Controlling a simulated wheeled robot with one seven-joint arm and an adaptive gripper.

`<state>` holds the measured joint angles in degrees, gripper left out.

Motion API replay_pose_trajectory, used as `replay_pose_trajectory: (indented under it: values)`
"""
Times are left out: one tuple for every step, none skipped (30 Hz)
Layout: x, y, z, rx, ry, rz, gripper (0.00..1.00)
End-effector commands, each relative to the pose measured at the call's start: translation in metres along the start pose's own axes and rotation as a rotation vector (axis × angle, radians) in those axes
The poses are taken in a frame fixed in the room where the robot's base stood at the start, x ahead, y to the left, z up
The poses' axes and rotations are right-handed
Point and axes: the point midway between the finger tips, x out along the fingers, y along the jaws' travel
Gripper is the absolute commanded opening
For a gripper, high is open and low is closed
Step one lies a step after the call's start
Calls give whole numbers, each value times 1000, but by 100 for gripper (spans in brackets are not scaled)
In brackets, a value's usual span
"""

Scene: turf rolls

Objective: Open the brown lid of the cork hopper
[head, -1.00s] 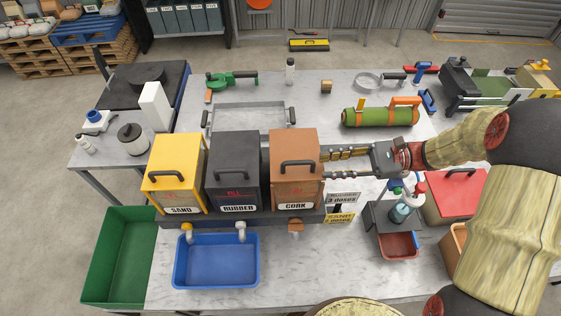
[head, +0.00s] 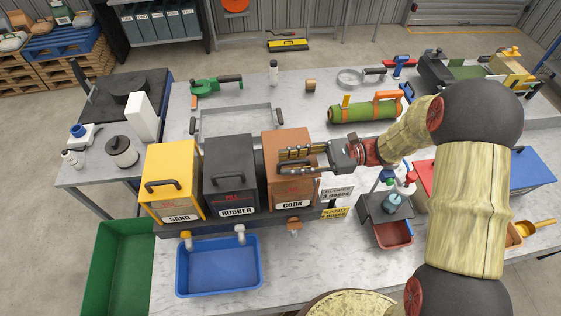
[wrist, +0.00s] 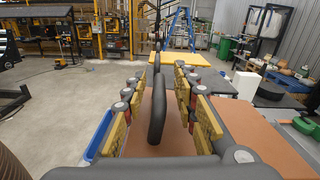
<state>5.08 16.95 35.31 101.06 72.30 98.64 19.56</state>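The cork hopper (head: 292,193) is the brown box at the right end of a row of three in the head view. Its brown lid (head: 284,138) is down. My gripper (head: 284,156) reaches in from the right, over the lid, and partly hides the lid handle. In the wrist view, the dark handle (wrist: 157,112) stands between the two yellow-padded fingers, with a gap visible on each side. My gripper (wrist: 158,88) is open around the handle and not shut on it.
The black rubber hopper (head: 230,180) and yellow sand hopper (head: 172,165) stand left of the cork hopper. A blue tray (head: 218,266) lies in front. A green turf roll (head: 362,112) lies behind to the right. A bottle caddy (head: 388,208) stands to the right.

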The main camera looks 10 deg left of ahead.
Motion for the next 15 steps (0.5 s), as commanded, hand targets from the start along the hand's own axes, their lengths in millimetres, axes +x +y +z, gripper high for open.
replay_pose_trajectory:
  values:
    - [8, 0, 1, 0, -1, 2, 29]
    - [11, 0, 1, 1, -1, 2, 29]
    - [15, 0, 0, 1, -2, 2, 29]
    - [18, 1, 0, 1, -2, 2, 29]
    - [20, 1, 0, 1, -1, 2, 29]
    - [22, 0, 0, 1, -1, 1, 29]
    - [24, 0, 0, 1, -1, 0, 29]
    - [24, 0, 0, 1, -1, 0, 29]
    - [25, 0, 0, 1, -1, -1, 29]
    - [25, 0, 0, 1, -1, -1, 29]
    - [26, 0, 0, 1, -1, -1, 29]
    - [26, 0, 0, 1, -1, -1, 29]
    - [26, 0, 0, 1, -1, -1, 29]
    - [25, 0, 0, 1, -1, -1, 29]
    - [25, 0, 0, 1, -1, -1, 29]
